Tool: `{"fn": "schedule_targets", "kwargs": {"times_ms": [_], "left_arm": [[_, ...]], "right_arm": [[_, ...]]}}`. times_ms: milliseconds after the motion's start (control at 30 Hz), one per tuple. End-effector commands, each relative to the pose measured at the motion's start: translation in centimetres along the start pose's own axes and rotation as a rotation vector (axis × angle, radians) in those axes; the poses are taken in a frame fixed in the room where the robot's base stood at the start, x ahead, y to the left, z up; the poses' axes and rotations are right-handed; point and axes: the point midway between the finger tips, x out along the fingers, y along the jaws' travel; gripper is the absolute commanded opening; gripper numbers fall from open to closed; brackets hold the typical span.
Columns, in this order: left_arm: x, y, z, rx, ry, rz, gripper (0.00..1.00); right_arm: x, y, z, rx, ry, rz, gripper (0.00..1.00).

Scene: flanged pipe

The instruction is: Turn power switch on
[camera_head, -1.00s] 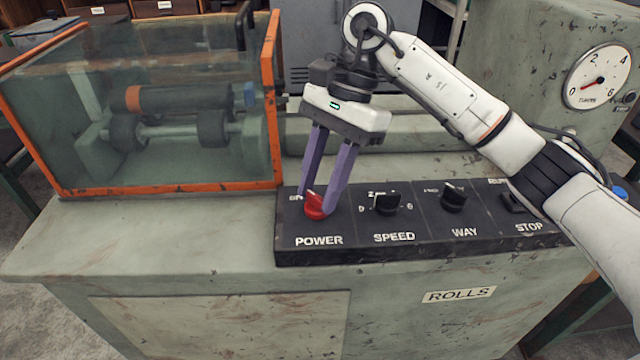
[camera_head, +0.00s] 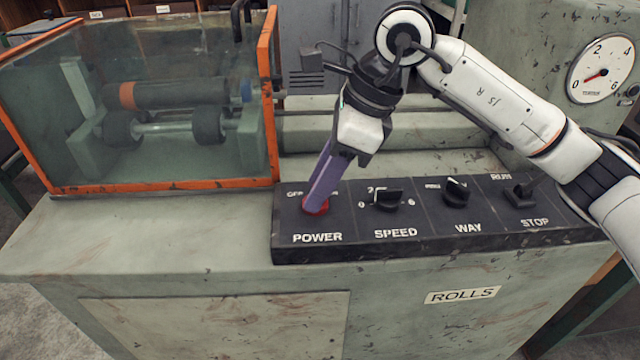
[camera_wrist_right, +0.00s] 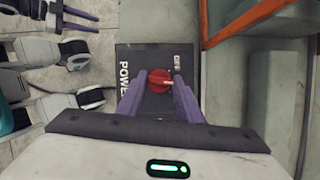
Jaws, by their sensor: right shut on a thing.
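The red POWER switch (camera_head: 316,206) is a round knob at the left end of the black control panel (camera_head: 400,250). My right gripper (camera_head: 318,198) reaches down onto it, its purple fingers nearly in line in the head view. In the right wrist view the fingers sit on either side of the red knob (camera_wrist_right: 159,81), and the gripper (camera_wrist_right: 160,88) is shut on it. The knob's white mark points right there, near the OFF label. The ON label is hidden. My left gripper (camera_wrist_right: 80,18) shows at the upper left of the wrist view, fingers apart and empty.
The SPEED knob (camera_head: 387,200), WAY knob (camera_head: 456,192) and STOP switch (camera_head: 521,194) stand to the right on the panel. A glass guard with an orange frame (camera_head: 268,100) rises behind left. A dial gauge (camera_head: 601,69) is at upper right. The front-left top is bare.

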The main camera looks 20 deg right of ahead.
Motion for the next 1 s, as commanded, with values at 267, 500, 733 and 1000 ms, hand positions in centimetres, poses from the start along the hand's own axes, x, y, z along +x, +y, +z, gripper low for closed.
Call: {"fn": "schedule_targets", "kwargs": {"times_ms": [267,500,733,1000], "left_arm": [[0.49,0.01,0.57,-0.011,0.005,0.002,0.31],[0.59,0.12,0.69,-0.018,0.014,0.005,0.31],[0.59,0.23,0.85,-0.025,0.018,0.008,0.31],[0.66,0.31,1.09,-0.03,0.016,0.009,0.31]], "right_arm": [[0.13,0.2,-0.06,0.237,0.001,-0.103,0.1],[0.11,0.34,0.04,0.412,0.001,-0.175,0.1],[0.07,0.39,0.07,0.529,0.002,-0.223,0.1],[0.05,0.46,0.11,0.592,0.003,-0.246,0.1]]}}
